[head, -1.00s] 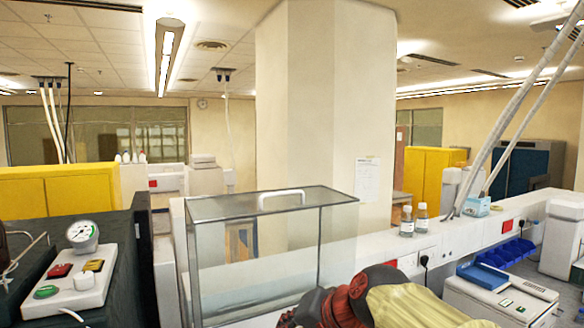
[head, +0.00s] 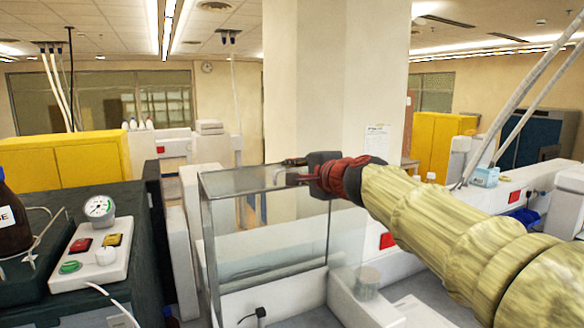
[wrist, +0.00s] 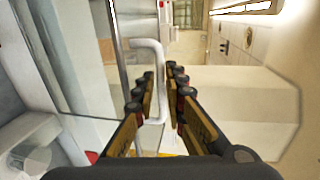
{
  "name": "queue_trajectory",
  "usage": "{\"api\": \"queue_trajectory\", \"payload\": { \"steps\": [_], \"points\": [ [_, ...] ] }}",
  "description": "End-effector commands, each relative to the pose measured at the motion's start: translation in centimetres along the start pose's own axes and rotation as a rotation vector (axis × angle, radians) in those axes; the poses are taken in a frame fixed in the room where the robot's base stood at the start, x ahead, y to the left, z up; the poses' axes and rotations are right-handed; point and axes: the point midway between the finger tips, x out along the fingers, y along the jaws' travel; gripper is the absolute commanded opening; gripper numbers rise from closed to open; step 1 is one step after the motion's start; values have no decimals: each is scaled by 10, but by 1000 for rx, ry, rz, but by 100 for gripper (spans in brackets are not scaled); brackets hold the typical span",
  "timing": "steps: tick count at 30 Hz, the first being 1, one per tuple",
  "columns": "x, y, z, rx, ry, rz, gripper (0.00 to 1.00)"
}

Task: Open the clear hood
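The clear hood (head: 268,235) is a glass-walled box with a thin dark frame in the middle of the head view. Its top looks closed and level. The fingers stand apart on either side, with the handle nearer the left one. I see no clear contact.
A white control box (head: 86,255) with a gauge (head: 99,207) and coloured buttons sits on the dark bench at left, beside a brown bottle (head: 12,220). A wide pillar (head: 335,80) stands behind the hood. A small jar (head: 367,283) is at the hood's lower right.

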Motion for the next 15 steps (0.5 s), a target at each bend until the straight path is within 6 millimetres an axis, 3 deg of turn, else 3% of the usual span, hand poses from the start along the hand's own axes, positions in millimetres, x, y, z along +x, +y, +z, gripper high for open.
{"api": "queue_trajectory", "payload": {
  "steps": [5, 15],
  "points": [
    [14, 0, 0, -2, 1, 0, 12],
    [16, 0, 0, -2, 1, 0, 11]
  ]
}}
